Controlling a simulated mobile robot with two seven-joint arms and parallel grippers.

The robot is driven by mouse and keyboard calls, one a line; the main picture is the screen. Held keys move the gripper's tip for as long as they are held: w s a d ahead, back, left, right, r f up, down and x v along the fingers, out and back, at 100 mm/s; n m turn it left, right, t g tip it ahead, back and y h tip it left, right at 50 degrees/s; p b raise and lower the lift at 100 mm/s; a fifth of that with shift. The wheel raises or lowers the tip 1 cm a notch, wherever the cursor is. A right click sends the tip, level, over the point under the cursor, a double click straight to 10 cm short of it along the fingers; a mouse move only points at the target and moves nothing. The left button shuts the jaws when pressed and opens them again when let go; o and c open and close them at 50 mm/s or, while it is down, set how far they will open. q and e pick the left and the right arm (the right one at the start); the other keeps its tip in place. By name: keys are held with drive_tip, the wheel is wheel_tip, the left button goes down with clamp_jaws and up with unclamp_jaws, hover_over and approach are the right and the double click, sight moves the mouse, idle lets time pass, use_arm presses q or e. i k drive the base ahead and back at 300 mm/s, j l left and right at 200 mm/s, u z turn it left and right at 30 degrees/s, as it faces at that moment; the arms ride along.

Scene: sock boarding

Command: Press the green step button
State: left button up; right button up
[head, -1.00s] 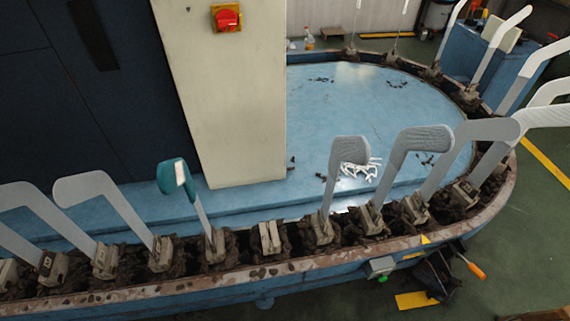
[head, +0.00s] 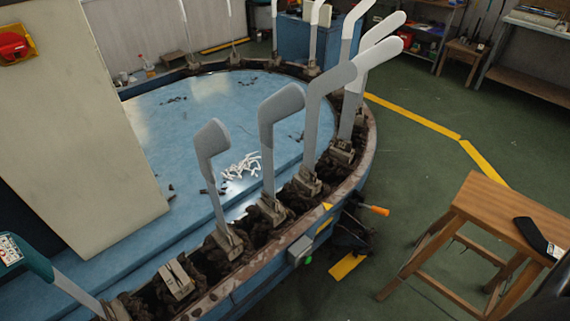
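The green step button (head: 309,259) sits low on a small grey box (head: 299,248) fixed to the outer blue side of the boarding machine's rim. It is in the lower middle of the head view, unobstructed. Neither of my grippers can be made out in the head view. A dark shape at the lower right edge may be part of my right arm, but no fingertips show there.
Grey sock boards (head: 279,120) stand along the curved rim. An orange-handled tool (head: 374,210) juts out beside the machine.

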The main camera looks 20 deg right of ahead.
sight(308, 259)
drive_tip(key=z, duration=1)
